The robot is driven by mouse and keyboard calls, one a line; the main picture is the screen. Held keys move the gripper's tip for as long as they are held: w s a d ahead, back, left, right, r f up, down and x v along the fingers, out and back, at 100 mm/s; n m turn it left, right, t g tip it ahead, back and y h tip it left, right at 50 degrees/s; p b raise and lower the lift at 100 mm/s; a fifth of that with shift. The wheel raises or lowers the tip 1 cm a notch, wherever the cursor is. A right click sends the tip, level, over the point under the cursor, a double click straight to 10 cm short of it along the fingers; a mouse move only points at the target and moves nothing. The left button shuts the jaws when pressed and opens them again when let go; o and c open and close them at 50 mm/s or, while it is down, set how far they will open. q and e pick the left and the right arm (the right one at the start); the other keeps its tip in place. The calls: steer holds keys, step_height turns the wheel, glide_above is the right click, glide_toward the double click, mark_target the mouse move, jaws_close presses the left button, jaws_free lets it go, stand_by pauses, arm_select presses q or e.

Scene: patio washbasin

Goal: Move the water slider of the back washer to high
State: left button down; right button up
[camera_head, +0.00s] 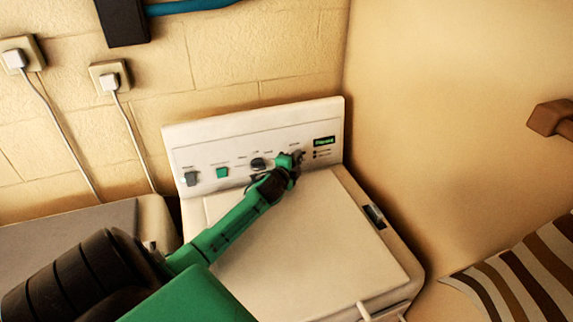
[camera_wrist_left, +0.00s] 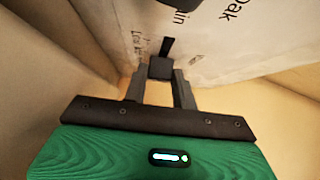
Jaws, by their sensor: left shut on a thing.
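The back washer (camera_head: 330,240) is white, with a raised control panel (camera_head: 200,130) along its back edge. My left gripper (camera_head: 297,158) reaches the right part of this panel, just left of the dark green label. In the left wrist view, its two grey fingers (camera_wrist_left: 160,74) are shut on a small dark grey block, the water slider (camera_wrist_left: 159,67). A short black slot (camera_wrist_left: 167,46) shows beyond the slider. Printed words lie beside it, too partial to read a setting surely. In the head view the gripper hides the slider. My right gripper is not in view.
The panel also has a grey control (camera_head: 191,178), a green one (camera_head: 222,172) and a dark knob (camera_head: 258,164) left of my gripper. Another appliance (camera_head: 90,220) stands at left. A plain wall (camera_head: 440,140) closes off the right side. A striped cloth (camera_head: 520,270) lies lower right.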

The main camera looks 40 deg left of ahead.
arm_select(q)
steer(key=shift+w+d, duration=0.25)
steer(key=shift+w, duration=0.3)
steer(key=shift+w+d, duration=0.25)
steer(key=shift+w, duration=0.25)
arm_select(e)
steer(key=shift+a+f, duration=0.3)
arm_select(q)
steer(key=shift+r, duration=0.1)
steer(key=c, duration=1.4)
jaws_free()
steer(key=shift+o, duration=1.4)
steer(key=shift+w+d, duration=0.1)
steer(key=shift+w, duration=0.1)
